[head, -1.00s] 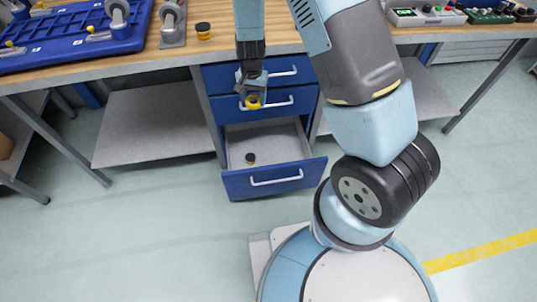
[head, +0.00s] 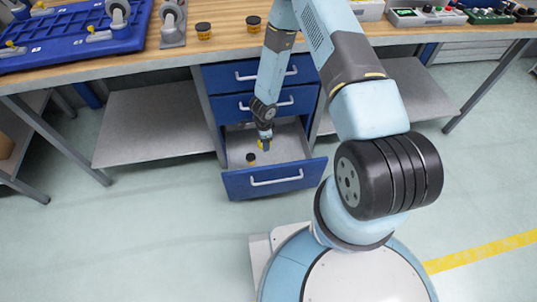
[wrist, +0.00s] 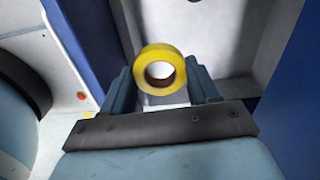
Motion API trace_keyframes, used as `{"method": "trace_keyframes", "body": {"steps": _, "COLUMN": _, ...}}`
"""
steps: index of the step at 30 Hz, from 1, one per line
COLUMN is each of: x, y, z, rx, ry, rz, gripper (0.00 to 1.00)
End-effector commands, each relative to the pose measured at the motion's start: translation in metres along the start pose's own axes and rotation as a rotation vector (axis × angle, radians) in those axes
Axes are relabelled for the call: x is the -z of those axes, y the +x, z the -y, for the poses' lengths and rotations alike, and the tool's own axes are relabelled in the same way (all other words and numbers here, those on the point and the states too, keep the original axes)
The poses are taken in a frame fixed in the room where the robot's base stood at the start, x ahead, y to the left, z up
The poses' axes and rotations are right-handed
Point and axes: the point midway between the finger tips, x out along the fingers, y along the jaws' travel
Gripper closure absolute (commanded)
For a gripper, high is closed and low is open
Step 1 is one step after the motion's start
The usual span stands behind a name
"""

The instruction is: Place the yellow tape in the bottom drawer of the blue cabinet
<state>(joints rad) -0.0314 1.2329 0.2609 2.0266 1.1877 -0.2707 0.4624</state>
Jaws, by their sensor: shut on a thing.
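The yellow tape (wrist: 160,68) is a ring held between the two fingers of my gripper (wrist: 165,85) in the wrist view. In the head view, my gripper (head: 264,140) points down into the open bottom drawer (head: 262,184) of the blue cabinet (head: 228,103). The tape (head: 263,145) shows there as a small yellow patch at the fingertips. Whether it touches the drawer floor I cannot tell. A small dark, yellow-edged item (head: 250,159) lies in the drawer, left of and in front of my gripper.
The two upper drawers are shut, with the second drawer's handle (head: 290,102) close behind my gripper. The wooden bench top (head: 225,40) above holds two small dark-and-yellow pots (head: 204,30) and a blue board (head: 70,35). The grey drawer floor has free room around the tape.

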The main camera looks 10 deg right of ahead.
Motion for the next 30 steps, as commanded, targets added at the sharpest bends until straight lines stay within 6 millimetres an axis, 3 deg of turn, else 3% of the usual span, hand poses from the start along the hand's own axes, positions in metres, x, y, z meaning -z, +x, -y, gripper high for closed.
{"method": "trace_keyframes", "body": {"steps": 8, "x": 0.038, "y": 0.080, "z": 0.003, "rx": 0.000, "ry": 0.119, "rz": 0.006, "gripper": 0.74}}
{"method": "trace_keyframes", "body": {"steps": 15, "x": 0.088, "y": 0.146, "z": 0.013, "rx": 0.004, "ry": 0.108, "rz": 0.004, "gripper": 0.74}}
{"method": "trace_keyframes", "body": {"steps": 22, "x": 0.118, "y": 0.175, "z": 0.021, "rx": 0.004, "ry": 0.063, "rz": 0.004, "gripper": 0.74}}
{"method": "trace_keyframes", "body": {"steps": 30, "x": 0.122, "y": 0.209, "z": 0.021, "rx": 0.003, "ry": 0.054, "rz": 0.005, "gripper": 0.74}}
